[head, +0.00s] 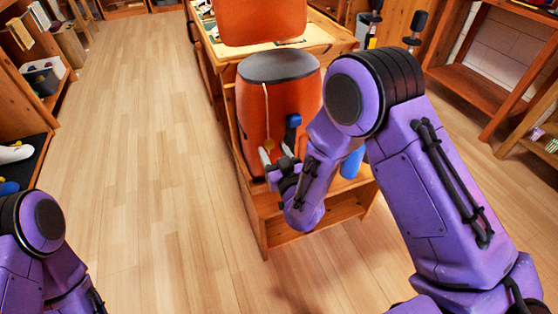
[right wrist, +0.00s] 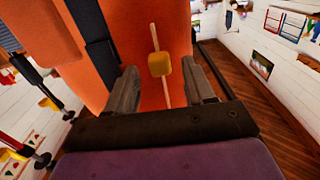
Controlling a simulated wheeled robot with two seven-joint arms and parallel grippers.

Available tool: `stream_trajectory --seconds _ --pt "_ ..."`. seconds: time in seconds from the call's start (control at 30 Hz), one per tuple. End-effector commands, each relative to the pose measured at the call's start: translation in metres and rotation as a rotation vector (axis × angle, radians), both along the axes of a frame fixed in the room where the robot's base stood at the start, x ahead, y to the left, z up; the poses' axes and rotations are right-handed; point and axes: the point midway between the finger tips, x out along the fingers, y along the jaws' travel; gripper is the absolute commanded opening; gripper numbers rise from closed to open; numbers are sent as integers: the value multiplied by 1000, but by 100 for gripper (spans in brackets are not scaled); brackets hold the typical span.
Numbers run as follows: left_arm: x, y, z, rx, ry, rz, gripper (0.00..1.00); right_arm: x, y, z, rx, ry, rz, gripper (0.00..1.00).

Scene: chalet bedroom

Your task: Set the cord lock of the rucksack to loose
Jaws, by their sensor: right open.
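The orange rucksack (head: 302,98) with a dark grey top stands upright on a wooden unit. A pale cord (head: 265,105) hangs down its front; it also shows in the right wrist view (right wrist: 155,35). The yellow cord lock (right wrist: 160,64) sits on this cord. My right gripper (head: 273,161) is at the rucksack's lower front. In the right wrist view its two open fingers (right wrist: 162,82) stand on either side of the cord lock, with gaps visible. My left arm shows at the lower left, but its gripper is out of view.
The wooden unit (head: 283,233) has an open lower shelf. A blue cylinder (head: 352,162) is beside the rucksack, partly behind my right arm. Another orange item (head: 260,20) stands behind on the worktop. Shelves line both sides; the floor (head: 150,150) at left is clear.

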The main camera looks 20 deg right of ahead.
Motion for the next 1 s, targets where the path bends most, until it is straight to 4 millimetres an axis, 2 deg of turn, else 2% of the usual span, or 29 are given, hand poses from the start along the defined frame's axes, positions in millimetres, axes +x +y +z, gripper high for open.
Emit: stream_trajectory --seconds 0.2,0.4,1.0 --pt "0 0 1 0 0 0 72 -53 -1 -1 -5 4 4 53" --pt "0 0 0 0 0 0 72 -82 -2 -1 -2 2 1 53" --pt "0 0 0 0 0 0 72 -86 -1 -3 25 14 8 53"
